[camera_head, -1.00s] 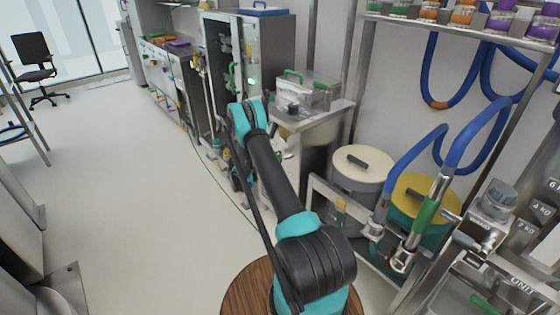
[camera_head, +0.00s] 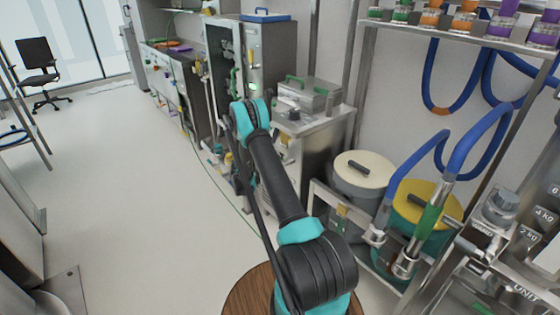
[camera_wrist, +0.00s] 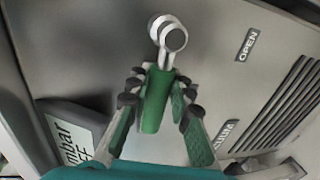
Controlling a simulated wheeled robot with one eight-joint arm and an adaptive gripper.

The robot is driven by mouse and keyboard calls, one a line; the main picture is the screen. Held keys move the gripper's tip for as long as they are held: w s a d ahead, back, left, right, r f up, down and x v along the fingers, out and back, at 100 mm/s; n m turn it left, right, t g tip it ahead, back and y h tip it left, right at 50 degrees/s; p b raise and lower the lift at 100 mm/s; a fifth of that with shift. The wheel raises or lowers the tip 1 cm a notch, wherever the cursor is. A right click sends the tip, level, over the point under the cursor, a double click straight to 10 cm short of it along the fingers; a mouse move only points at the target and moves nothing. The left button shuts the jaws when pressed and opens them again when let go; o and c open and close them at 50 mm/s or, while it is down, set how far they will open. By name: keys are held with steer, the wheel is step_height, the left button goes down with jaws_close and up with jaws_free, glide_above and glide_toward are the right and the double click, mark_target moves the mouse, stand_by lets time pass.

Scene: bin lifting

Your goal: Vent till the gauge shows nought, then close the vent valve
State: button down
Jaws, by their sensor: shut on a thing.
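In the wrist view, a green lever handle (camera_wrist: 154,112) hangs from a round metal pivot (camera_wrist: 173,38) on a grey panel. My gripper (camera_wrist: 158,90) has its two fingers on either side of this handle and is shut on it. The word OPEN is on the panel to the right of the pivot. A plate (camera_wrist: 75,138) at the lower left shows part of "mbar" and "FF"; no gauge reading is legible. In the head view, my arm reaches toward a grey metal cabinet (camera_head: 279,45), and my gripper is hidden there.
Lidded drums (camera_head: 361,168) and a rack with blue hoses (camera_head: 428,165) are further right. The pale floor (camera_head: 120,190) to the left is clear.

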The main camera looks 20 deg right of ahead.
steer(key=shift+a, duration=0.15)
steer(key=c, duration=1.3)
jaws_free()
steer(key=shift+c, duration=0.2)
steer(key=v, duration=1.2)
steer(key=shift+s, duration=0.1)
